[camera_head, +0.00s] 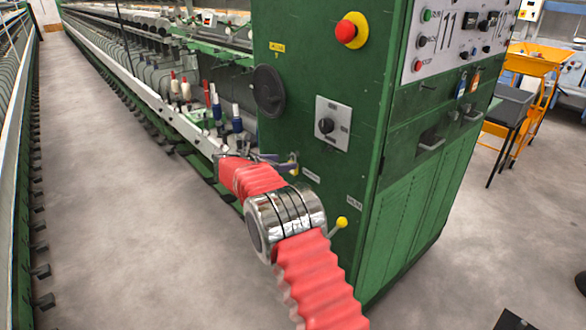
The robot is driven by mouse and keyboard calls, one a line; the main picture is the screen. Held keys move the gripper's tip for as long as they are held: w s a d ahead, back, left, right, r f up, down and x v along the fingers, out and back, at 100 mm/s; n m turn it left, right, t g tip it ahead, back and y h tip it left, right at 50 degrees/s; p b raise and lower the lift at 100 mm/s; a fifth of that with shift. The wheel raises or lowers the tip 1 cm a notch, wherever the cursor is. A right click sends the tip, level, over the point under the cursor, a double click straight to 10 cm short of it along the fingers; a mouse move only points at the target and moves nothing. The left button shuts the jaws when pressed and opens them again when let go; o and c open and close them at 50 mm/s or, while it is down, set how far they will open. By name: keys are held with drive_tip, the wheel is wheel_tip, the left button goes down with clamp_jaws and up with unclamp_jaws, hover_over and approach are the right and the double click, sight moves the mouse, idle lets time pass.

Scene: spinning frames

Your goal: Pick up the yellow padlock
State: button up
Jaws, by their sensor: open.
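A small yellow thing (292,169), which looks like the yellow padlock, shows low on the side of the green machine cabinet (335,60). It is tiny and partly hidden by my gripper, so its shape is unclear. My gripper (288,162) is open at the end of my red-sleeved arm. Its dark fingers point right towards the cabinet side, and their tips are at or around the yellow thing. I cannot tell whether they touch it.
A yellow-knobbed lever (341,222) sticks out below right of my gripper. A rotary switch (326,125), a black handwheel (269,91) and a red stop button (351,30) are above. Spinning frames (150,75) run back at left. The aisle floor (100,190) is clear.

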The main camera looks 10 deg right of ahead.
sight(289, 161)
drive_tip(key=x, duration=0.5)
drive_tip(key=shift+w+f, duration=0.1)
drive_tip(key=shift+f, duration=0.05)
idle(0.6)
drive_tip(key=c, duration=1.2)
drive_tip(key=shift+o, duration=0.2)
drive_tip(key=s+a, duration=0.4)
drive_tip(key=s+a+r, duration=0.1)
drive_tip(key=s+a, duration=0.3)
drive_tip(key=a, duration=0.1)
drive_tip(key=s+a, duration=0.4)
drive_tip(key=shift+s+a+r, duration=0.1)
drive_tip(key=shift+a+r, duration=0.1)
drive_tip(key=shift+r, duration=0.1)
